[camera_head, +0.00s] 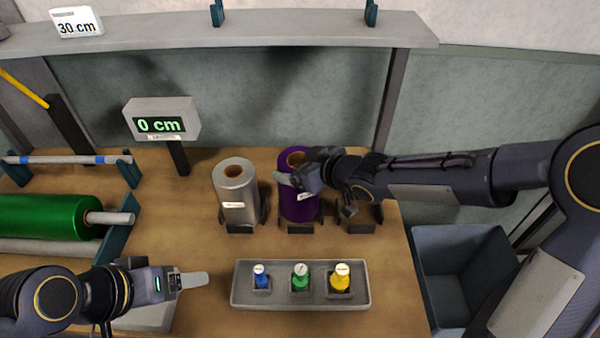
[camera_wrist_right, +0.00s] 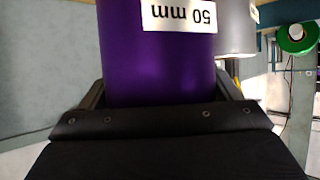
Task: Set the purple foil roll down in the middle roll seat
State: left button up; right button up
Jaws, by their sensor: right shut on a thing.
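The purple foil roll (camera_head: 298,207) stands upright at the middle roll seat (camera_head: 300,229), between the silver roll's seat and the right seat. I cannot tell whether its base rests in the seat or hovers just above it. My right gripper (camera_head: 294,182) is shut on the roll from the right, covering part of its upper side. In the right wrist view the purple roll (camera_wrist_right: 160,70) fills the space between the fingers, its "50 mm" label upside down. My left gripper (camera_head: 190,281) is near the table's front left; its jaw opening is unclear.
A silver roll (camera_head: 236,191) stands in the left seat. The right seat (camera_head: 361,228) looks empty, partly under my right gripper. A grey tray (camera_head: 300,299) with blue, green and yellow dies lies in front. A green roll (camera_head: 45,217) is at left; a display (camera_head: 162,121) reads 0 cm.

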jog(key=shift+w+d+f+b, duration=0.15)
jog(key=shift+f+b, duration=0.1)
jog(key=shift+f, duration=0.65)
jog(key=shift+w+a+f+b, duration=0.1)
jog(key=shift+w+f+b, duration=0.1)
jog(key=shift+f, duration=0.7)
jog(key=shift+f, duration=0.1)
jog(key=o, duration=1.9)
jog(key=shift+s+f, duration=0.1)
